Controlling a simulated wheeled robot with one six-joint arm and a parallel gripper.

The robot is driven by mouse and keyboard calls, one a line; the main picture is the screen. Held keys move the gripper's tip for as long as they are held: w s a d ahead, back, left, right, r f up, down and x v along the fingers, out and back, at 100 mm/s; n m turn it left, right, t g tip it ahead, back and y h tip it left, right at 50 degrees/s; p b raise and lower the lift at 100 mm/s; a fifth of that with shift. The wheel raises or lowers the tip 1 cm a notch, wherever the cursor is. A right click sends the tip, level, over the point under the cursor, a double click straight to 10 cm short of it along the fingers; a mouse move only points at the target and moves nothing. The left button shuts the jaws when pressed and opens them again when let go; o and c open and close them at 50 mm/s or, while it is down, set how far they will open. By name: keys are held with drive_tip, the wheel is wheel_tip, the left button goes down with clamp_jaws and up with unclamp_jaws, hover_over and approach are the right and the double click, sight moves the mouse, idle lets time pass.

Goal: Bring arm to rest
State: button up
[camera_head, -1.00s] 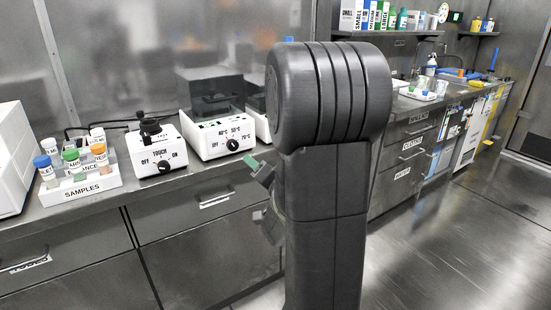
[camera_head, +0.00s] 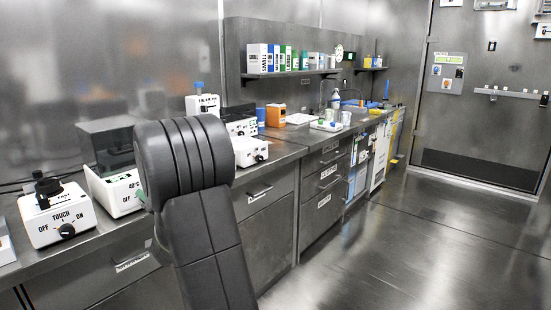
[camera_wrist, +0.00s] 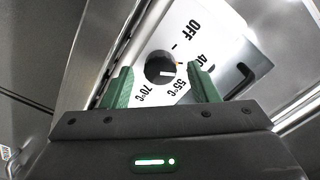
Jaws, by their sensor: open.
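My gripper (camera_wrist: 162,84) shows in the wrist view with its two green fingers apart and nothing between them. Beyond the fingers is the front panel of a white heating device (camera_wrist: 215,45), with a black dial (camera_wrist: 160,68) and temperature marks. The dial appears between the fingertips; whether they touch the panel I cannot tell. In the head view my dark arm stands in the middle left and hides most of the gripper. A bit of green shows at the arm's left edge, in front of the white heating device (camera_head: 106,193).
A white touch mixer (camera_head: 57,218) stands left on the steel bench. Right of my arm are more white devices (camera_head: 250,151), an orange container (camera_head: 276,115) and a white tray (camera_head: 326,126). A shelf (camera_head: 290,74) holds boxes and bottles. The floor (camera_head: 370,250) at right is clear.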

drive_tip(key=shift+w+a, duration=0.25)
drive_tip(key=shift+a, duration=0.05)
drive_tip(key=s+d+n+b, duration=0.3)
drive_tip(key=s+d+n, duration=0.4)
drive_tip(key=n, duration=0.4)
drive_tip(key=shift+s+d, duration=0.15)
drive_tip(key=shift+d, duration=0.55)
idle(2.0)
